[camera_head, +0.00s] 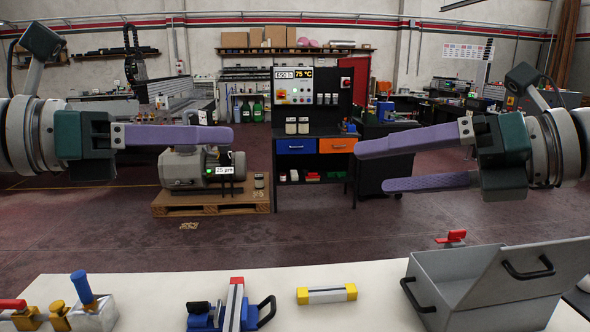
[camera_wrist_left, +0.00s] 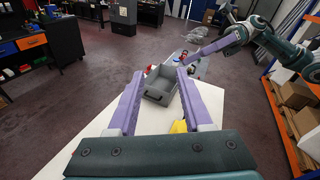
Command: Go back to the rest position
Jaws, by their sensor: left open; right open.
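My left gripper (camera_head: 228,137) is held level above and beyond the table in the head view. Only one purple finger shows clearly there. In the left wrist view both its fingers (camera_wrist_left: 160,72) are spread apart with nothing between them. My right gripper (camera_head: 370,168) is at the right in the head view, pointing inward, its two purple fingers apart and empty. It also shows at the upper right of the left wrist view (camera_wrist_left: 185,60). Both grippers are clear of the table (camera_head: 170,280) and its objects.
A pump (camera_head: 185,170) on a pallet and a workbench (camera_head: 310,135) stand farther back.

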